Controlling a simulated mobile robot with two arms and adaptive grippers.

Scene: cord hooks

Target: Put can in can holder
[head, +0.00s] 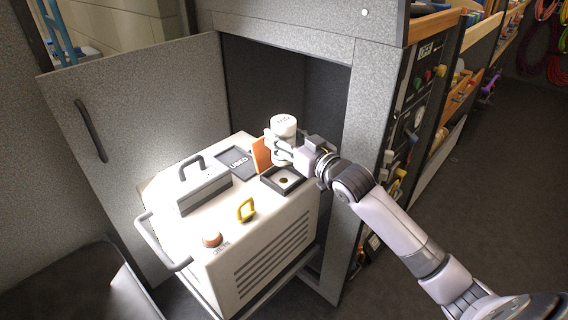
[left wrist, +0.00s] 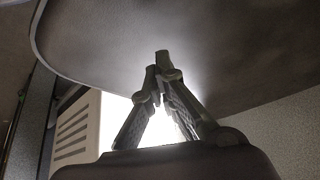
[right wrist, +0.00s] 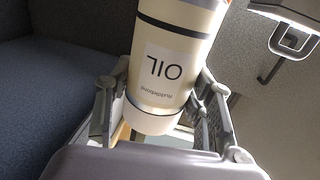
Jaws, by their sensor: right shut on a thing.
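A cream oil can (head: 284,125) with a dark band and an "OIL" label is held upright by my right gripper (head: 285,150). In the right wrist view the can (right wrist: 172,70) sits between the two fingers. A dark square holder (head: 268,182) with a light inside and a round spot is on top of the white machine, just below and in front of the can. The can is above the machine top, apart from this holder. My left gripper (left wrist: 160,70) shows only in the left wrist view, with its fingertips together and nothing visible between them.
The white machine (head: 265,240) stands in an open grey cabinet. Its top carries a dark "USED" tray (head: 224,159), an orange plate (head: 261,154), a grey handled box (head: 204,189), a yellow handle (head: 246,210) and an orange knob (head: 212,240). The cabinet door (head: 140,110) stands open at left.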

